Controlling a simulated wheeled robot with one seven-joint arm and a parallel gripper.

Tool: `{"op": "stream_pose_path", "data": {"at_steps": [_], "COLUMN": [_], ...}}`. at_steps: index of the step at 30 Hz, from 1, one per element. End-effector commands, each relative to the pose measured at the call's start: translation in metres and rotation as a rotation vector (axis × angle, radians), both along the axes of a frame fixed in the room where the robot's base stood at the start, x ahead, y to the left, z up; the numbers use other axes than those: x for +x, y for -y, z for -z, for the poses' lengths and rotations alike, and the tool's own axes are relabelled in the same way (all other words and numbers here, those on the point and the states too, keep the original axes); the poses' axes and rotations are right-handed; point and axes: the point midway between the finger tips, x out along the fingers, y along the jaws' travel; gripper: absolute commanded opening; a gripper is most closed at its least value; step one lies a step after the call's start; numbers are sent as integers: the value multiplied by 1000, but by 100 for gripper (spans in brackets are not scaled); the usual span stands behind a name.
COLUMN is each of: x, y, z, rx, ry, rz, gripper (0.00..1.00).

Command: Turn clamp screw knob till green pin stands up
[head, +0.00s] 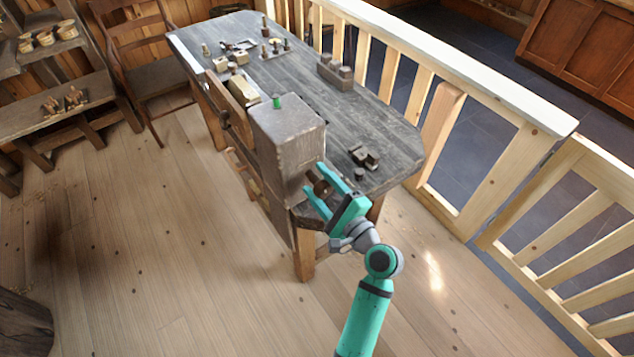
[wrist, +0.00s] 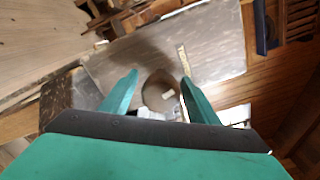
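The clamp screw knob (head: 321,188) is a round brown knob on the end face of a large grey block (head: 285,140) at the bench's near end. It also shows in the wrist view (wrist: 156,88), with a pale mark on its face. My gripper (head: 316,181) is open, with its teal fingers pointing at that face and one on either side of the knob. In the wrist view a gap shows beside the knob, and I cannot tell whether either finger touches it. The green pin (head: 277,101) is a short stub on top of the block; its exact tilt is too small to tell.
The grey workbench (head: 310,75) carries small blocks (head: 365,157) near its right end and a dark block (head: 335,72) farther back. A wooden railing (head: 440,60) runs close behind it. The floor in front (head: 170,250) is clear.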

Motion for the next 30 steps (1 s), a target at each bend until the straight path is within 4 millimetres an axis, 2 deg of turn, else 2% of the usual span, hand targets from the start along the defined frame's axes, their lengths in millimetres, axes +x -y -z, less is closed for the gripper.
{"op": "stream_pose_path", "data": {"at_steps": [7, 11, 24, 30], "x": [-1, -8, -70, -85], "y": [-1, 5, 50, 61], "z": [-1, -1, -1, -1], "rx": [1, 0, -1, 1], "ry": [3, 1, 2, 1], "rz": [-3, -2, 0, 0], "gripper": [55, 55, 55, 55]}}
